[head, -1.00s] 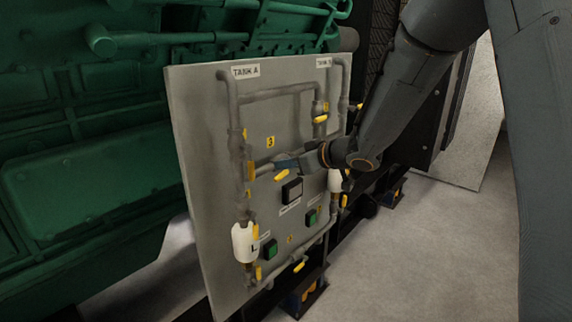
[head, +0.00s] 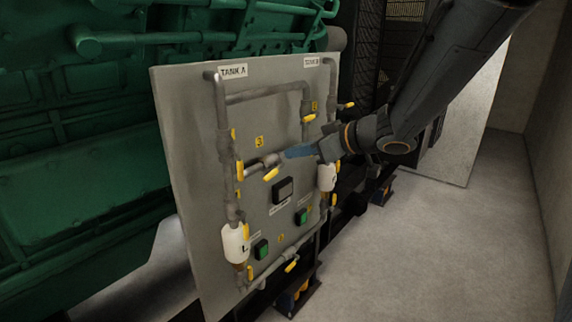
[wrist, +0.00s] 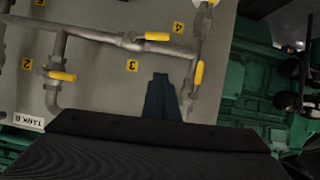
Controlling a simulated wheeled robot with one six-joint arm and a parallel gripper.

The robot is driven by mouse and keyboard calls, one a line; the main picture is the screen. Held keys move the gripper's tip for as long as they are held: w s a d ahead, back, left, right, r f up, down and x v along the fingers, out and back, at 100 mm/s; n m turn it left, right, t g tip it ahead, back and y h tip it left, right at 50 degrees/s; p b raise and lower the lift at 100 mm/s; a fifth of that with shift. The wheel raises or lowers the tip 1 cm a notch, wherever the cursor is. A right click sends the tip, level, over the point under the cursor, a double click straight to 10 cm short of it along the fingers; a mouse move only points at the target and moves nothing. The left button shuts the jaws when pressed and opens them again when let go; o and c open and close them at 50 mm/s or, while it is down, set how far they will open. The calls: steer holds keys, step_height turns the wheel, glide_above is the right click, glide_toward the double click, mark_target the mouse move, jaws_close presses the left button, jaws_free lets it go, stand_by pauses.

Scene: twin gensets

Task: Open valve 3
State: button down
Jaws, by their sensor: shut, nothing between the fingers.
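Valve 3 is on the crossover pipe of the grey panel (head: 195,130), below the yellow label 3 (head: 259,142). Its yellow handle (head: 271,174) lies roughly along the pipe. In the wrist view, where the panel appears upside down, the handle (wrist: 157,36) also lies nearly along its pipe, near label 3 (wrist: 132,65). My gripper (head: 290,153) has blue fingers, shut and empty, just right of and slightly above the handle in the head view. In the wrist view the fingertips (wrist: 165,78) are apart from the handle in the picture; depth to the panel is unclear.
Another yellow handle (wrist: 199,75) on the vertical pipe is close to my fingers in the wrist view. A white filter bowl (head: 235,243) and green buttons (head: 262,249) are lower on the panel. The green engine (head: 85,150) stands behind; open floor (head: 440,230) is at right.

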steer(key=f+n+b, duration=0.2)
steer(key=n, duration=0.2)
steer(key=n+h+b, duration=0.1)
steer(key=n+b, duration=0.9)
steer(key=n, duration=1.3)
glide_toward(274, 172)
step_height(274, 172, down, 3)
steer(key=s+d, duration=0.2)
step_height(274, 172, down, 2)
steer(key=n+b, duration=0.3)
steer(key=n, duration=0.6)
steer(key=f+x, duration=0.1)
steer(key=x, duration=0.9)
steer(key=shift+h, duration=0.3)
steer(key=shift+s+a+r+p, duration=0.1)
steer(key=shift+r+p, duration=0.75)
steer(key=shift+r, duration=0.25)
steer(key=shift+s+a+r+p, duration=0.1)
steer(key=shift+r+p, duration=0.7)
steer(key=shift+r, duration=0.3)
